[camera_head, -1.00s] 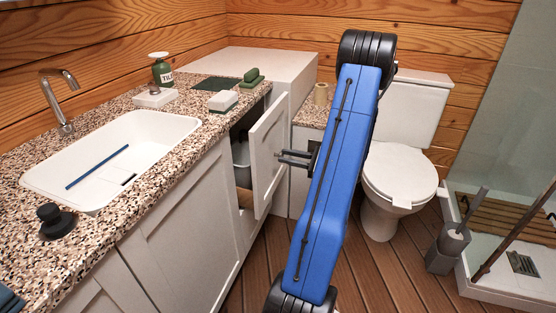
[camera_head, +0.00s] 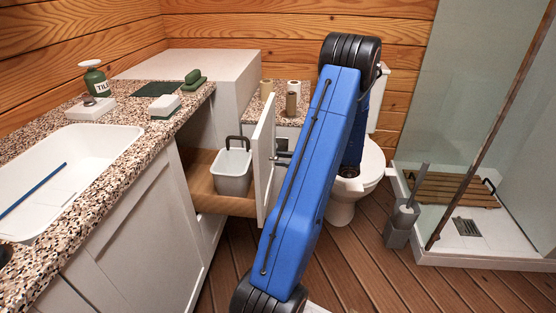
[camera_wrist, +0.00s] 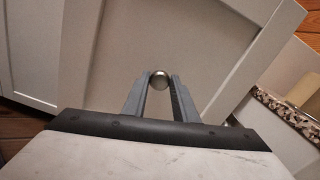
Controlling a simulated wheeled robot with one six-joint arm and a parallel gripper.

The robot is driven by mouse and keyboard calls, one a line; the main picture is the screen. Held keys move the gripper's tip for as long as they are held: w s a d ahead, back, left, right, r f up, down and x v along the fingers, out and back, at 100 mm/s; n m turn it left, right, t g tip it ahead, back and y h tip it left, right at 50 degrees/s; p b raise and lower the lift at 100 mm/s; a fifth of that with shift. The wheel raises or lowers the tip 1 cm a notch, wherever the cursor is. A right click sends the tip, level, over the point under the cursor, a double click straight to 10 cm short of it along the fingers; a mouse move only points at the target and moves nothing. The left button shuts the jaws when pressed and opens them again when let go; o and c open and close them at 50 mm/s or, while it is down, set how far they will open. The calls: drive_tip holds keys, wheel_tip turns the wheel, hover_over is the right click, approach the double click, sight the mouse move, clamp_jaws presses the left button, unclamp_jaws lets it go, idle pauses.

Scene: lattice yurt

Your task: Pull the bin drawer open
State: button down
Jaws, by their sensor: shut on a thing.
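The bin drawer (camera_head: 216,201) stands out from the counter, its wooden tray showing with a grey bin (camera_head: 233,172) with a dark handle inside. Its white front panel (camera_head: 264,160) is seen nearly edge-on in the head view and fills much of the wrist view (camera_wrist: 130,50). A round metal knob (camera_wrist: 159,79) sits on the panel between my fingers. My gripper (camera_wrist: 160,84) is shut on the knob. In the head view my blue arm hides most of the gripper.
The speckled counter (camera_head: 130,130) with the sink (camera_head: 80,160) runs along the left. A toilet (camera_head: 365,168) stands behind my arm. A toilet brush (camera_head: 402,215) and the shower tray (camera_head: 480,225) are at the right. Plank floor is clear in front.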

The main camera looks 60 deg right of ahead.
idle(0.3)
drive_tip(key=c, duration=1.4)
unclamp_jaws()
drive_tip(key=shift+c, duration=0.2)
drive_tip(key=shift+s, duration=0.1)
drive_tip(key=v, duration=1.7)
drive_tip(key=shift+s+d, duration=0.15)
